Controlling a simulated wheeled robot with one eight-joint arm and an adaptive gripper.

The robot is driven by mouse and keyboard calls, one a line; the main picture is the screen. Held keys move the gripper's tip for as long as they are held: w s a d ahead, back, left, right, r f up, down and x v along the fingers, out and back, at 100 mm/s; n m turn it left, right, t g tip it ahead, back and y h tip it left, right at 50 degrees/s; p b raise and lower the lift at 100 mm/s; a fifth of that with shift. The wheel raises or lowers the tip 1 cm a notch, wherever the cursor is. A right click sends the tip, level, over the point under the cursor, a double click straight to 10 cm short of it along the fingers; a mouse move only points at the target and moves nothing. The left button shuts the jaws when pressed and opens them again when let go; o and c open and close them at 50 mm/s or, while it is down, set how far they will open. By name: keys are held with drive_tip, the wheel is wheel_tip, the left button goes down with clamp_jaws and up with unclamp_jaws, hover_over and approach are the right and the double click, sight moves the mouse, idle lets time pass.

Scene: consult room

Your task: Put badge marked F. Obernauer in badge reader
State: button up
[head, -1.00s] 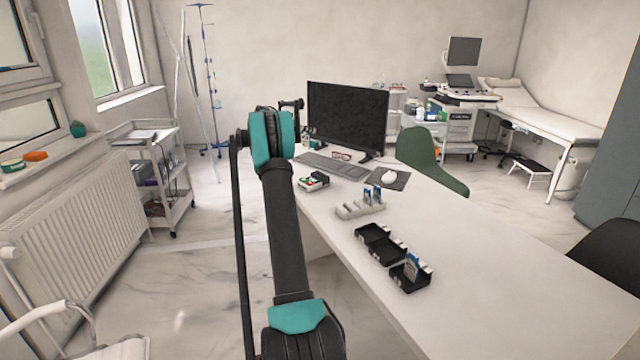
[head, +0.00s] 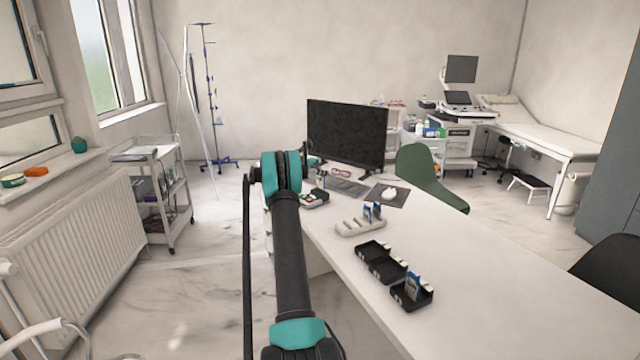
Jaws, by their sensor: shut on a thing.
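My arm reaches forward over the desk's left edge, and its teal elbow hides whatever is beyond it. My gripper cannot be made out behind the arm, nor can anything it may hold. A small pale device with dark, green and red parts, perhaps the badge reader (head: 316,198), sits on the desk just right of the arm. A light slotted rack (head: 350,229) holds upright blue-and-white badges (head: 372,211) at its right end. Another blue-and-white badge (head: 412,284) stands in the nearest of the open black boxes (head: 389,270). No name is readable on any badge.
The white desk (head: 480,265) is clear at its right front. A green chair (head: 425,175) is behind the desk; a radiator (head: 75,230) and trolley (head: 160,190) are left.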

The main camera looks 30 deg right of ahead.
sight(320, 182)
drive_tip(key=shift+f, duration=2.65)
drive_tip(key=shift+f, duration=0.1)
drive_tip(key=o, duration=0.9)
